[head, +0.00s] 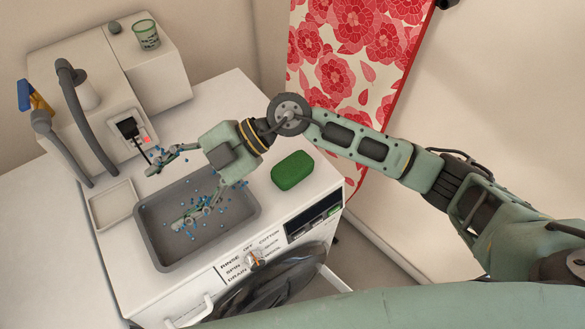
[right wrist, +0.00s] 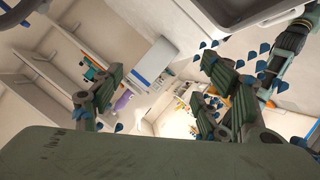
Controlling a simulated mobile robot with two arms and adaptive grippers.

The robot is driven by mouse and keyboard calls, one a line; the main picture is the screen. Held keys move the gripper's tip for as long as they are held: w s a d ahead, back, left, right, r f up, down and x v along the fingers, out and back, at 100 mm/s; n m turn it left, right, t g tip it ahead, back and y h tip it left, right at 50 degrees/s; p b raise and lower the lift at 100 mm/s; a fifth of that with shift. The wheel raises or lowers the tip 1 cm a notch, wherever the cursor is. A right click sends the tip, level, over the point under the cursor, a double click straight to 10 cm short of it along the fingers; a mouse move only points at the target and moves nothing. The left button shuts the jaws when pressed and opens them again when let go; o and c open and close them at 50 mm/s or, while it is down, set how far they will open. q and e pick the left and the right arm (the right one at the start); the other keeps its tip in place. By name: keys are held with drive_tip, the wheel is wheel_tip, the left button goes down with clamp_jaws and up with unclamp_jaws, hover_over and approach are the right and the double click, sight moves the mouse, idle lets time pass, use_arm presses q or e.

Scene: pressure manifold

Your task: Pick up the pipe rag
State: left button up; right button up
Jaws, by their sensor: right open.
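I cannot make out for sure which thing is the pipe rag. A blue and orange piece (head: 34,97) sits by the grey pipe (head: 52,140) at the far left; whether it is cloth is too small to tell. A green rounded block (head: 292,170) lies on the washing machine, right of the tray. My right gripper (head: 168,193) is open over the grey tray (head: 250,218), with nothing between its fingers. Its spread fingers also show in the right wrist view (right wrist: 160,88). My left gripper is out of view.
Several small blue drops (head: 222,171) scatter around my right gripper and tray. A white box with a dark socket (head: 128,128) and a red light stands behind. A small pale tray (head: 112,204) is left of the grey one. A patterned red board (head: 350,60) stands behind right.

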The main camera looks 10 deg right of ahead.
drive_tip(key=w+d+f+m+t+h, duration=0.1)
drive_tip(key=w+d+f+h, duration=0.3)
drive_tip(key=d+f+h, duration=0.3)
drive_tip(key=m+t+h, duration=0.2)
drive_tip(key=m+h, duration=0.1)
drive_tip(key=h, duration=0.3)
hover_over(293, 165)
drive_tip(key=shift+s+f, duration=0.3)
drive_tip(key=shift+f, duration=0.55)
drive_tip(key=shift+d+f, duration=0.15)
drive_tip(key=shift+f, duration=0.15)
drive_tip(key=f+p, duration=0.1)
drive_tip(key=f, duration=0.1)
drive_tip(key=f+p, duration=0.1)
drive_tip(key=f, duration=0.1)
drive_tip(key=f+p, duration=0.1)
drive_tip(key=f, duration=0.1)
drive_tip(key=shift+w+f, duration=0.15)
drive_tip(key=shift+w, duration=0.15)
drive_tip(key=shift+f, duration=0.35)
drive_tip(key=shift+c, duration=0.5)
drive_tip(key=c, duration=1.1)
